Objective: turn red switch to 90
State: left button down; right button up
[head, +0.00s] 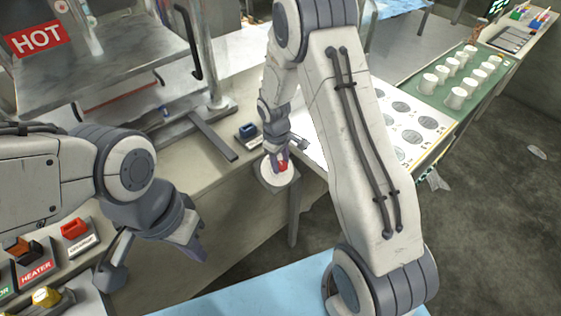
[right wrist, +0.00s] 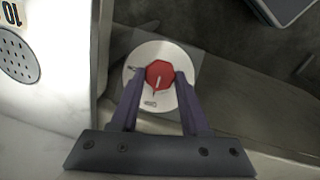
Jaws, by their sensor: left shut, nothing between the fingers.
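The red switch is a red octagonal knob (right wrist: 160,76) with a pale pointer line, on a round white dial (right wrist: 137,62). In the head view the red knob (head: 283,166) is partly covered by my right gripper (head: 281,157), on a white dial at the counter's corner. In the right wrist view my right gripper (right wrist: 161,80) has one finger on each side of the knob. I cannot tell whether the fingers press on it or stand just clear. The dial's markings are mostly too small to read. My left gripper (head: 199,252) is shut and empty at the lower left, away from the dial.
A blue switch (head: 248,131) sits behind the dial. A red switch (head: 75,228), a heater switch and a yellow knob (head: 46,297) are at the lower left. A metal press with a HOT sign (head: 38,38) stands at the back left. White cups (head: 457,98) stand on the right.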

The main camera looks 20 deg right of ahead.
grip_shut()
